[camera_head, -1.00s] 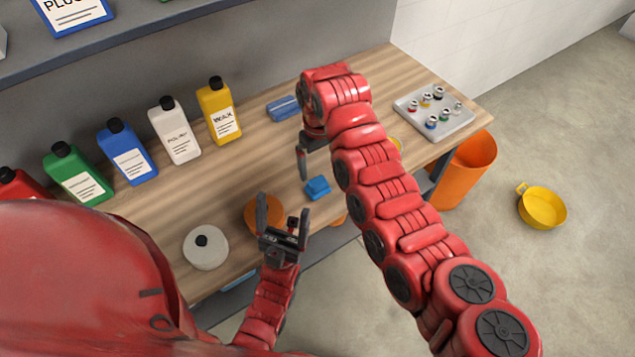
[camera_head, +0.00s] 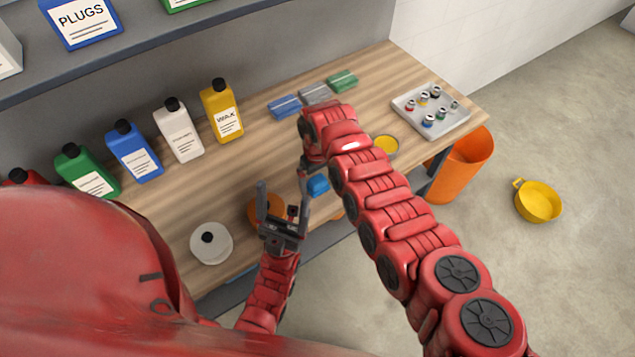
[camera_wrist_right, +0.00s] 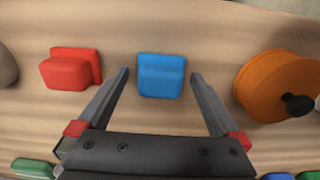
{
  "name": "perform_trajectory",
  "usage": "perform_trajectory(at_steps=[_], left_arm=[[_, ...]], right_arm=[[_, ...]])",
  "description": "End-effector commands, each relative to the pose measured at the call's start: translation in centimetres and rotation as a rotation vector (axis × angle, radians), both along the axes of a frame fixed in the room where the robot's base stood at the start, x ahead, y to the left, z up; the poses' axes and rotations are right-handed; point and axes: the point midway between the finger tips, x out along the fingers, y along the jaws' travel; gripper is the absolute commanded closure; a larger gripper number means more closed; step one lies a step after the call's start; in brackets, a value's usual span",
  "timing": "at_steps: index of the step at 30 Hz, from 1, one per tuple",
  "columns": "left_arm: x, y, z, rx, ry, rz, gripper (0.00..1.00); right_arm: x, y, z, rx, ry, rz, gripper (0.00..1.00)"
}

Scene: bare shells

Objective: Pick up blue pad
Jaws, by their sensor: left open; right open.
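The blue pad (camera_head: 317,184) lies on the wooden bench, partly hidden by my right arm in the head view. My right gripper (camera_wrist_right: 160,74) is open, with one fingertip on each side of the pad in that view and gaps to both. Whether the tips are down at pad height I cannot tell. My left gripper (camera_head: 282,186) is open and empty, in front of the orange round item (camera_head: 262,212).
In the wrist view a red pad (camera_wrist_right: 70,70) and an orange lid with black knob (camera_wrist_right: 280,86) flank the blue pad. Bottles, including a yellow one (camera_head: 222,110), line the back. A tray of small items (camera_head: 430,112) stands at the right end.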

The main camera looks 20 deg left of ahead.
Motion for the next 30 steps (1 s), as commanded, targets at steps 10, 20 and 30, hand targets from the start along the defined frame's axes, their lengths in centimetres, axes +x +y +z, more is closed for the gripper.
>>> perform_trajectory(at_steps=[10, 20, 30], left_arm=[[0.0, 0.0, 0.0, 0.000, 0.000, 0.000, 0.19], [0.0, 0.0, 0.0, 0.000, 0.000, 0.000, 0.19], [0.0, 0.0, 2.0, 0.000, 0.000, 0.000, 0.19]], right_arm=[[0.0, 0.0, 0.0, 0.000, 0.000, 0.000, 0.52], [0.0, 0.0, 0.0, 0.000, 0.000, 0.000, 0.81], [0.1, 0.0, 2.7, 0.003, -0.001, -0.001, 0.81]])
